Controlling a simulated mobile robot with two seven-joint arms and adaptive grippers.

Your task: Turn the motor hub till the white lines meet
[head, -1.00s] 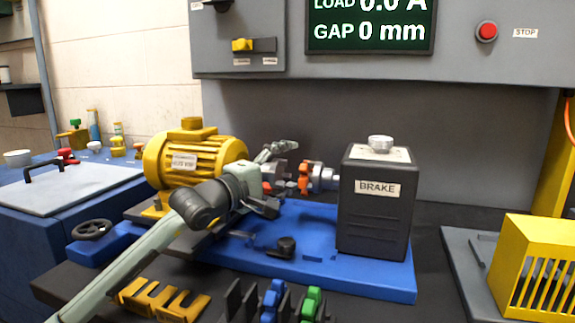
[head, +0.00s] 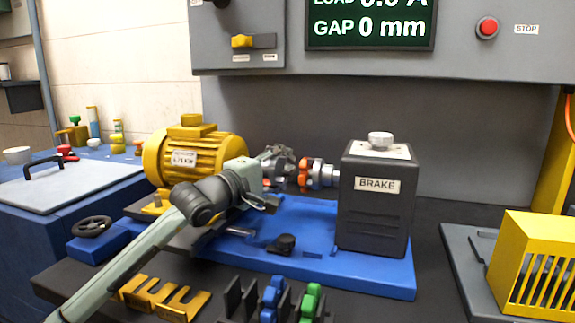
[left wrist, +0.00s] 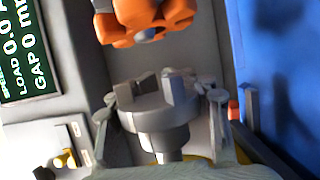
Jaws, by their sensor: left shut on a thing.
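The yellow motor (head: 193,155) stands at the left of the blue base. Its grey hub (left wrist: 158,112), with raised jaws, fills the middle of the left wrist view. My left gripper (head: 279,163) is shut on this hub; in the left wrist view its fingers (left wrist: 164,100) press on two opposite sides. An orange coupling piece (head: 303,171) sits to the right of the hub, beside the brake's grey hub (head: 317,171). It also shows in the left wrist view (left wrist: 150,25). I cannot make out the white lines. My right gripper is not in view.
The black brake box (head: 375,200) stands on the right of the blue base (head: 325,262). Yellow forks (head: 160,299) and a rack with blue and green coupling pieces (head: 271,300) lie in front. The panel screen (head: 370,25) reads GAP 0 mm.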

